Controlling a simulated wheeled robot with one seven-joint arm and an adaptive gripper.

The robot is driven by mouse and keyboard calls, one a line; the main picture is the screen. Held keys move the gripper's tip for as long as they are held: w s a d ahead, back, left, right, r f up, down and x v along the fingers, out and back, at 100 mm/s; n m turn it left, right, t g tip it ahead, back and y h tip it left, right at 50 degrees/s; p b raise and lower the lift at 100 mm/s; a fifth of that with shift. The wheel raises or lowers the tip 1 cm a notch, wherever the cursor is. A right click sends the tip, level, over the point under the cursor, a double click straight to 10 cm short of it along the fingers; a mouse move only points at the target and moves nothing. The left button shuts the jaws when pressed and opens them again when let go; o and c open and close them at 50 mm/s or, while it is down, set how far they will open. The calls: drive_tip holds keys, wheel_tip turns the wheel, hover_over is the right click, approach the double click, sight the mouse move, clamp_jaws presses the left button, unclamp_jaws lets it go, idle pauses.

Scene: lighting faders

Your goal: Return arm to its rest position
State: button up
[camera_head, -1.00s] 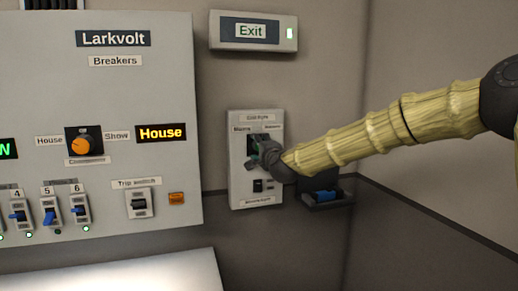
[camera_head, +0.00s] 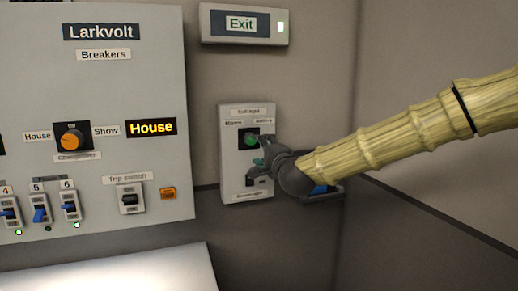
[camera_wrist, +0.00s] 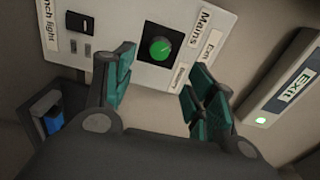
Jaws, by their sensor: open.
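My gripper (camera_head: 262,163) is in front of the small white switch plate (camera_head: 232,180) on the back wall, at the end of my yellow-sleeved arm. In the wrist view my gripper (camera_wrist: 158,95) is open, its two teal-padded fingers apart with nothing between them. A round green knob (camera_wrist: 160,49) on a black square lies beyond the fingertips, clear of both. The knob also shows in the head view (camera_head: 250,140), just above the gripper. The arm covers part of the lower right of the plate.
A large breaker panel (camera_head: 95,95) with an orange knob and several blue switches is at left. An Exit sign (camera_head: 243,24) is above the plate. A dark holder with a blue item (camera_wrist: 54,118) sits beside the plate. A pale lit surface (camera_head: 115,275) is below the panel.

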drive_tip(key=shift+s, duration=0.15)
drive_tip(key=shift+f, duration=0.1)
